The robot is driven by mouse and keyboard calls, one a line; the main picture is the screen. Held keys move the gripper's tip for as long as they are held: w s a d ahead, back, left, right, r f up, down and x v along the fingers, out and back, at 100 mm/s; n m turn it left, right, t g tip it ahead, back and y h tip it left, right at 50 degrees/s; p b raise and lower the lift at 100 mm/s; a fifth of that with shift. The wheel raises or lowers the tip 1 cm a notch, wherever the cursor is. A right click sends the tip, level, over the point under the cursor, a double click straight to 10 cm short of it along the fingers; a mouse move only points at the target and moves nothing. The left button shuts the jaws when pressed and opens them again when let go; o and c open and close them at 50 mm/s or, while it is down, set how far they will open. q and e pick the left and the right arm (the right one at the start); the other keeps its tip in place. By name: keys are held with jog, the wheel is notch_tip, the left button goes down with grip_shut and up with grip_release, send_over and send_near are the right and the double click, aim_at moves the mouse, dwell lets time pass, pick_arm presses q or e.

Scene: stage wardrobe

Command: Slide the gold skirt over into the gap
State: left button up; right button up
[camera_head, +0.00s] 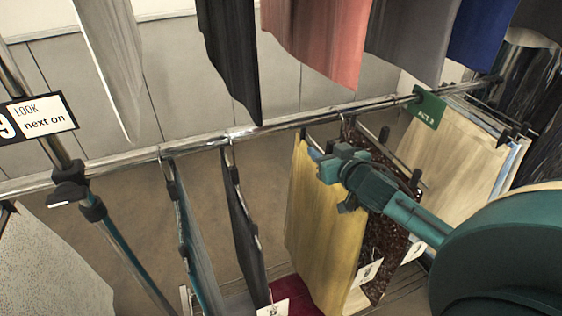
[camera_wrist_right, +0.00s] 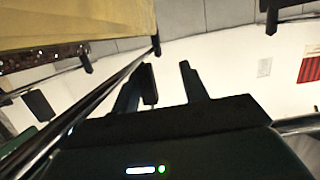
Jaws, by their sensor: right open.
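The gold skirt (camera_head: 318,225) hangs from the chrome rail (camera_head: 290,122), right of the middle in the head view. Its cloth also fills the upper left of the wrist view (camera_wrist_right: 75,22). A bare stretch of rail separates it from the dark grey garment (camera_head: 241,225) to its left. A brown sequinned garment (camera_head: 385,245) hangs close on its right. My right gripper (camera_head: 333,178) is in front of the skirt's upper part, near its hanger. In the wrist view its two fingers (camera_wrist_right: 168,78) are apart with nothing between them. My left gripper is not in view.
A blue-grey garment (camera_head: 190,230) hangs left of the dark grey one. A green divider tag (camera_head: 428,106) sits on the rail, with cream garments (camera_head: 440,150) beside it. Garments on a higher row, including a pink one (camera_head: 320,40), hang above. A sign (camera_head: 38,118) stands at left.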

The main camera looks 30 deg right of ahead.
pick_arm(q)
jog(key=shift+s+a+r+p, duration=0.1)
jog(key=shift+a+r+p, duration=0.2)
jog(key=shift+p, duration=0.5)
pick_arm(e)
jog(key=a, duration=0.8)
jog(key=shift+w+a, duration=0.3)
jog(key=shift+w, duration=0.05)
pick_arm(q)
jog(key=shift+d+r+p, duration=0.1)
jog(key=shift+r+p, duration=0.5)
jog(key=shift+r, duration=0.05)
pick_arm(e)
jog(key=f+v, duration=0.3)
jog(key=v, duration=0.9)
jog(key=shift+s, duration=0.55)
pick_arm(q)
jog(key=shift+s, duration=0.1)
pick_arm(e)
jog(key=shift+a+r, duration=0.1)
